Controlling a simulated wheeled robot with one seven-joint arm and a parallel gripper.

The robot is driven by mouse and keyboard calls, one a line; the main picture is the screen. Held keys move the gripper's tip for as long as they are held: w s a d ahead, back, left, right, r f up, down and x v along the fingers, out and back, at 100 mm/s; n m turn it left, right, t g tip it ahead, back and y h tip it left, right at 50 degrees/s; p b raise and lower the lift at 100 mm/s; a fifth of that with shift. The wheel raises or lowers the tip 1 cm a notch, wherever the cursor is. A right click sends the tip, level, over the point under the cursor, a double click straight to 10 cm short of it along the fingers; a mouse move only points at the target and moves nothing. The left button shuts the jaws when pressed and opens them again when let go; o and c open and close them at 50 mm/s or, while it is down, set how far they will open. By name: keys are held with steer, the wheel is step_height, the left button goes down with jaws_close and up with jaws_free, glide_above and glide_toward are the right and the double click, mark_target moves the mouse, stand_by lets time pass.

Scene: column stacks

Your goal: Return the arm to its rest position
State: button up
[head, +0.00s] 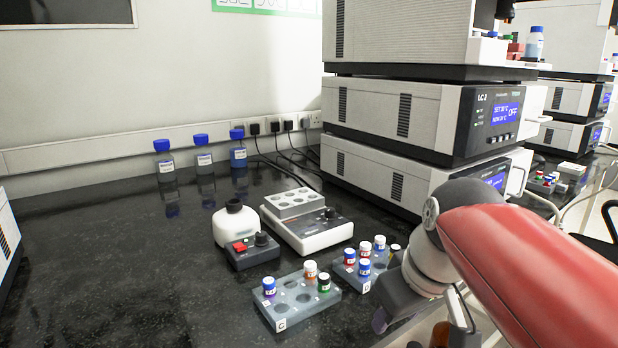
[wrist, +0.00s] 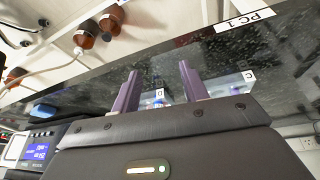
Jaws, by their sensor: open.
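My arm, red with a grey and white wrist, reaches in from the right side of the head view. My gripper (wrist: 160,92) shows two purple fingers standing apart in the wrist view, with nothing between them that I can tell is held. In the head view only part of the gripper (head: 380,318) shows, low beside the right vial rack (head: 347,273), over the bench's front edge. That rack holds several capped vials. The wrist view shows parts of racks beyond the fingers; whether the fingers touch them cannot be told.
Stacked LC units (head: 400,120) rise close behind my arm. Blue-capped bottles (head: 204,160) stand along the wall. The bench's left part is clear.

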steer(key=s+d+f+m+t+h, duration=0.1)
steer(key=s+f+m, duration=0.3)
steer(key=s+f, duration=0.4)
steer(key=shift+d+f+m, duration=0.4)
steer(key=shift+d+f, duration=0.3)
steer(key=shift+d, duration=0.1)
